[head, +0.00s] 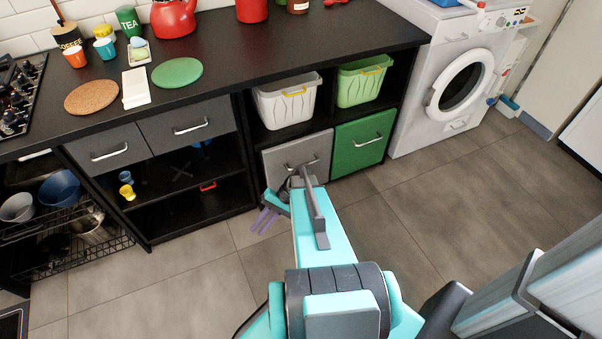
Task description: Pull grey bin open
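The grey bin (278,160) sits in the lower left bay of the cubby unit, beside the green bin (349,152). Its front looks flush with the unit, so it appears shut. A bar handle (301,164) crosses its front, and my arm hides part of its lower edge. My gripper (264,220) is just below and in front of the grey bin, over the floor, pointing down and left. Its two purple fingers show apart with nothing seen between them. It is clear of the handle.
A whitish basket (285,105) and a green basket (362,84) stand on the shelf above. Open shelves and grey drawers (188,125) are on the left. A washing machine (452,85) stands on the right. The tiled floor (440,210) in front is clear.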

